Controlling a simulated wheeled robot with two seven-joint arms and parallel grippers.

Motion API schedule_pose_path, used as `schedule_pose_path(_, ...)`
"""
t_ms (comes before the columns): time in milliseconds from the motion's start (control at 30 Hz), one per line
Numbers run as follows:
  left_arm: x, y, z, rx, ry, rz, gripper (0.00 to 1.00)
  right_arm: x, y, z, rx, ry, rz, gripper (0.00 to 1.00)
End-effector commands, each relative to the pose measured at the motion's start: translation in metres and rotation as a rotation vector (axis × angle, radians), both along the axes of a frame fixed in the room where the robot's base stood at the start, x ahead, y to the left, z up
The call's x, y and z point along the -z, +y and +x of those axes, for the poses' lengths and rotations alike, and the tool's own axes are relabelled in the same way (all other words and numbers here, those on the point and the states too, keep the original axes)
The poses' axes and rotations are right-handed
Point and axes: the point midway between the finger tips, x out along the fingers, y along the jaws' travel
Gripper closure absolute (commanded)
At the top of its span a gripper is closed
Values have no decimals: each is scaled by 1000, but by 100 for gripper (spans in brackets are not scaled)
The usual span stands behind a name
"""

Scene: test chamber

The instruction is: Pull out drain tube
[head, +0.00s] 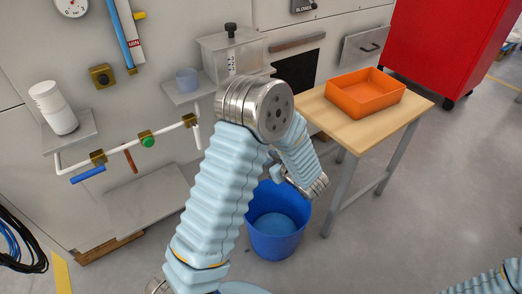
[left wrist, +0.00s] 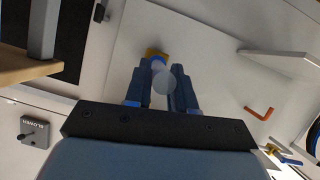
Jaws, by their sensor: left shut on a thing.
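In the left wrist view, my left gripper (left wrist: 161,76) is shut on a pale, translucent round-ended tube, which I take to be the drain tube (left wrist: 164,83). I see the tube nearly end-on between the two dark fingers. A brass-coloured fitting (left wrist: 157,53) shows just behind it against the pale panel. I cannot tell whether the tube is still in the fitting. In the head view, my left arm bends over at the middle, and it hides the gripper and the tube. My right gripper is not in view.
A blue bucket (head: 265,243) stands on the floor beside the cabinet, partly behind my arm. A wooden table (head: 412,112) with an orange tray (head: 372,107) is to the right. A white pipe (head: 108,155) with coloured handles runs along the panel at left.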

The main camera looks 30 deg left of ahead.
Motion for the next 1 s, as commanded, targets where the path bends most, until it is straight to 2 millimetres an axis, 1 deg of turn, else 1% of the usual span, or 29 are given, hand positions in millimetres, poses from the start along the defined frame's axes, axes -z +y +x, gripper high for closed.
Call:
schedule_pose_path(267,0,-1,0,1,1,-1,100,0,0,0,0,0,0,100)
schedule_pose_path(1000,0,-12,-5,0,0,0,100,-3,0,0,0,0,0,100)
